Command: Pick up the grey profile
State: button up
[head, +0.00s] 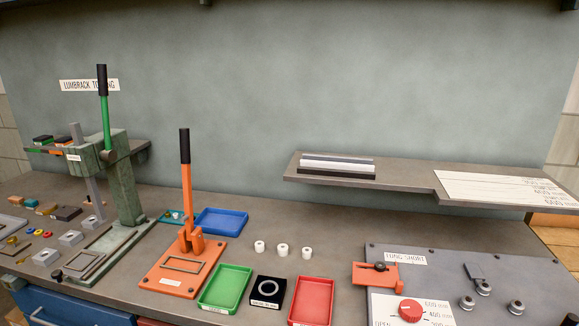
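Several long thin profiles lie side by side on the raised shelf (410,180) at the right. A grey profile (340,157) lies at the back of the row, with a white profile (338,164) in front of it. A black profile (336,171) lies nearest the shelf's front edge. The grey profile is partly hidden behind the white one. My gripper is not in view.
A green press (122,180) and an orange lever press (185,265) stand at the left and middle. Blue (222,222), green (225,287) and red (311,301) trays sit on the bench. A white chart (500,189) lies on the shelf's right part.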

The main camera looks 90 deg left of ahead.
aim_at(327, 158)
jog(key=u, duration=0.35)
jog(key=k, duration=0.85)
jog(key=u, duration=1.4)
jog(key=i, duration=0.85)
jog(key=u, duration=0.9)
jog(key=i, duration=0.65)
